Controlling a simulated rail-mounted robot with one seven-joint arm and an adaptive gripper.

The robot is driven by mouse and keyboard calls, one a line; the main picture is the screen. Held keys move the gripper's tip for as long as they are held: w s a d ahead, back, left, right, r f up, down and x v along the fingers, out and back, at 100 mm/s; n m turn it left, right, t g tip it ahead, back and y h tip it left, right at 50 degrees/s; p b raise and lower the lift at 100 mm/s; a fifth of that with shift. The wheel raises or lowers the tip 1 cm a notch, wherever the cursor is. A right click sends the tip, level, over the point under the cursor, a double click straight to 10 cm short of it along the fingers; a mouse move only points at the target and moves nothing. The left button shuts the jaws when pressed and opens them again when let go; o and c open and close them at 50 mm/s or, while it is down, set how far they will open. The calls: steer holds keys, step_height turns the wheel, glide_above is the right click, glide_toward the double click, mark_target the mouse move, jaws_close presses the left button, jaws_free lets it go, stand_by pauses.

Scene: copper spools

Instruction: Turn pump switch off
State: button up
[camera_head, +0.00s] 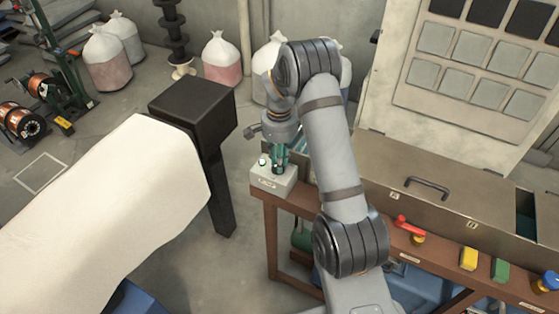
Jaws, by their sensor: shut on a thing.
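The pump switch box (270,181) is a small pale grey box on the left end of the brown bench. My gripper (279,168) points down over the right part of the box top. Its fingers are closed around the switch knob, which is mostly hidden between them. Which way the knob is turned cannot be seen. A small dark label is on the box front.
The brown bench (271,226) carries a metal case with a handle (428,187), a red lever valve (409,226), and yellow (469,258) and green (501,270) blocks. A black block on a post (193,103) and a white-covered form (100,215) stand left.

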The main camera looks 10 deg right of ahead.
jaws_close()
steer(key=shift+n, duration=0.3)
steer(key=n+b, duration=0.1)
steer(key=n, duration=0.2)
steer(key=shift+w+n+b, duration=0.1)
steer(key=shift+n+b, duration=0.2)
steer(key=shift+b, duration=0.05)
steer(key=n, duration=0.4)
steer(key=shift+w+n+b, duration=0.1)
steer(key=shift+n+b, duration=0.2)
steer(key=shift+b, duration=0.05)
steer(key=n, duration=0.4)
steer(key=shift+w, duration=0.15)
steer(key=n, duration=0.5)
steer(key=shift+w, duration=0.1)
steer(key=o, duration=0.6)
jaws_free()
steer(key=shift+c, duration=0.2)
